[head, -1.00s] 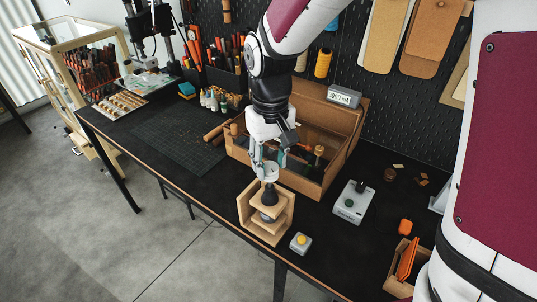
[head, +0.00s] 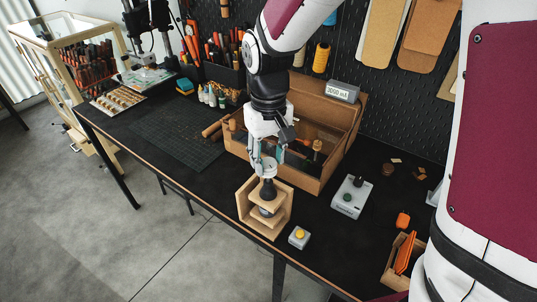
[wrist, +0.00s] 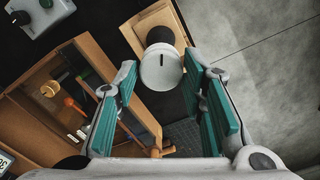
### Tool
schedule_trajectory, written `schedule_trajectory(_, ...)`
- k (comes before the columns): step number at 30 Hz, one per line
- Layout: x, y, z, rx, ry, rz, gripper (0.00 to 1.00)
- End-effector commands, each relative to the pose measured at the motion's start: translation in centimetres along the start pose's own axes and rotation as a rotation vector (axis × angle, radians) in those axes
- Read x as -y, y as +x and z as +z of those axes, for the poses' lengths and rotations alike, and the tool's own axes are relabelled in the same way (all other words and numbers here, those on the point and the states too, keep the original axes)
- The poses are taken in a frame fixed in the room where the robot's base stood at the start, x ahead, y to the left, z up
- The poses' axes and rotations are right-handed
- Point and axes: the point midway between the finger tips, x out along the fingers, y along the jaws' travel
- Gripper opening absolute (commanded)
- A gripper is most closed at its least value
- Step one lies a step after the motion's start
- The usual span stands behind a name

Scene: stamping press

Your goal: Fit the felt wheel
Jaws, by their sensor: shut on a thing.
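My gripper (head: 265,168) is above the open-fronted wooden stand (head: 250,218) near the table's front edge. Its teal-padded fingers (wrist: 160,88) are shut on a pale round knob (wrist: 161,67) with a dark slot in its top. Below the knob is a dark, flared body (head: 268,189), which sits upright at the top of the stand. Under the stand's upper shelf is a grey round piece (head: 266,212); I cannot tell whether this is the felt wheel. The fingers hide part of the knob in the head view.
A small box with a yellow button (head: 299,237) is right of the stand. A grey control box (head: 351,197) stands further right. A wooden toolbox (head: 306,180) with tools is behind the gripper. The cutting mat (head: 180,140) at left is clear.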

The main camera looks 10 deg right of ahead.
Motion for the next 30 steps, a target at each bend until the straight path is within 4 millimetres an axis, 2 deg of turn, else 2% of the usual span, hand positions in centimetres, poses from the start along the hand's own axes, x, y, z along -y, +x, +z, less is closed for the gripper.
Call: schedule_trajectory(30,0.0,2.8,0.0,0.002,0.0,0.0,0.1)
